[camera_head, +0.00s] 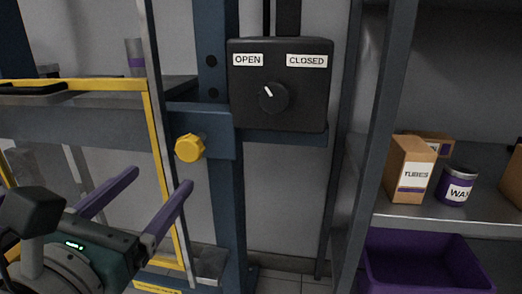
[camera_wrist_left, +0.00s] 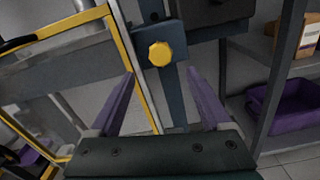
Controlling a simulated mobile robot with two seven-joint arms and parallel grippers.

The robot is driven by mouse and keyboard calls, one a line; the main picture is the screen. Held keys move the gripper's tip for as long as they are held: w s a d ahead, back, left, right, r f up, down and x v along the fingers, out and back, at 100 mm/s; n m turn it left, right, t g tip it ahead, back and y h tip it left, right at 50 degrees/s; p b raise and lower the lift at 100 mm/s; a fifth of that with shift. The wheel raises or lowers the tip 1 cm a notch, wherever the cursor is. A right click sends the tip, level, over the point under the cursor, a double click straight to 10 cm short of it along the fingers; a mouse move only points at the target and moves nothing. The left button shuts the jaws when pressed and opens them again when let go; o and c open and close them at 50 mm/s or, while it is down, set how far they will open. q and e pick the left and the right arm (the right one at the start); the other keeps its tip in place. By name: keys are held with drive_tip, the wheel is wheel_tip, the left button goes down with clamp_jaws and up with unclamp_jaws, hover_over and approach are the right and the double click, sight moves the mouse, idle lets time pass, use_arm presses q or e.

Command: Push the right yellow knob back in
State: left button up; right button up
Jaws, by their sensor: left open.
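The yellow knob (camera_head: 189,148) sticks out from a bracket on the blue upright post, below the black switch box. In the left wrist view the knob (camera_wrist_left: 160,54) shows face-on, just beyond and above the space between my fingers. My left gripper (camera_head: 160,187) is open and empty, with its two purple fingers apart. It is below and left of the knob in the head view and does not touch it. The left gripper also shows in the left wrist view (camera_wrist_left: 161,72). My right gripper is not in view.
A black switch box (camera_head: 308,98) marked OPEN and CLOSED is mounted above right of the knob. A yellow frame (camera_head: 155,150) stands beside the post on the left. On the right, a shelf (camera_head: 400,213) holds boxes and a can, above a purple bin (camera_head: 420,270).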

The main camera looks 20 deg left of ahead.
sight(186, 152)
use_arm(q)
drive_tip(key=x, duration=0.9)
drive_tip(key=shift+w+a, duration=0.1)
drive_tip(key=shift+w, duration=0.15)
clamp_jaws()
idle(0.5)
